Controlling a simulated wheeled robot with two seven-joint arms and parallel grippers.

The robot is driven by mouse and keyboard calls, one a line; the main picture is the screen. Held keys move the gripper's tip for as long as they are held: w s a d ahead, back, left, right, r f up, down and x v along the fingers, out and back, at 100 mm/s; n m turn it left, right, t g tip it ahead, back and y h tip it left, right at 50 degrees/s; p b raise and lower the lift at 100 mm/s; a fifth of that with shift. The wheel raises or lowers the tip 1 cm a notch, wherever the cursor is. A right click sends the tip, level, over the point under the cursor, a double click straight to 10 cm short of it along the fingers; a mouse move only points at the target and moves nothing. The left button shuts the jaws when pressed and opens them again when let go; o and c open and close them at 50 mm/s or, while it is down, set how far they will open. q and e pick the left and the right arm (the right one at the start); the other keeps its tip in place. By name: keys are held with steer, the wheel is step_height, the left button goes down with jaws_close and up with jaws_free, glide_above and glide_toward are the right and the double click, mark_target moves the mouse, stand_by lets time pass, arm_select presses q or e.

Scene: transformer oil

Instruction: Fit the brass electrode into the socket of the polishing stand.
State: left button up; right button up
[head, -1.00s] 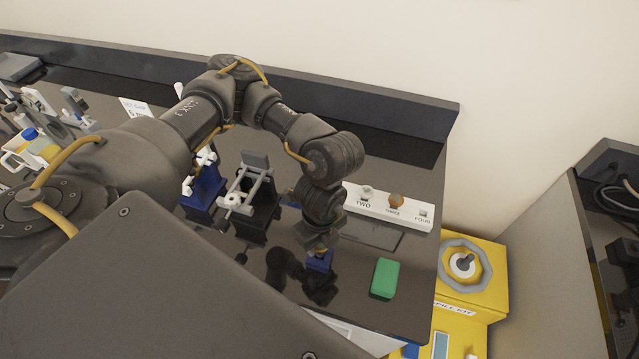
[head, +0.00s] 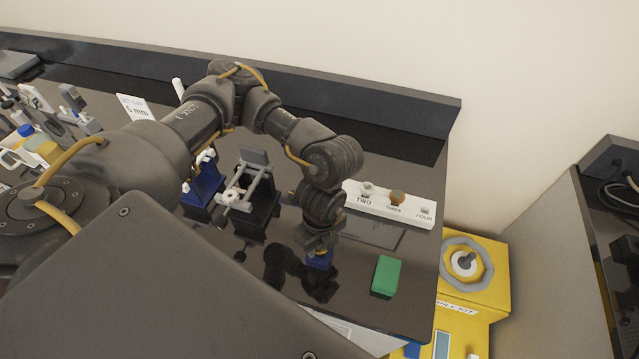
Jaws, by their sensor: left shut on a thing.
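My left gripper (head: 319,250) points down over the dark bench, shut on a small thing. A tiny yellowish spot, apparently the brass electrode (head: 317,253), shows between the fingertips; most of it is hidden. My right gripper is not in view.
A white rack (head: 381,208) labelled TWO, THREE and FOUR stands behind, with a brownish knob (head: 397,197) at THREE. A green block (head: 386,276) lies right of the gripper. A grey-black frame (head: 249,195) stands left. The bench's right edge is close.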

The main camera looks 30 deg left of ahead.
arm_select(q)
steer(key=shift+f+b, duration=0.35)
steer(key=shift+f, duration=0.25)
steer(key=o, duration=1.1)
step_height(320, 180, up, 11)
steer(key=shift+b, duration=0.45)
steer(key=shift+f, duration=0.1)
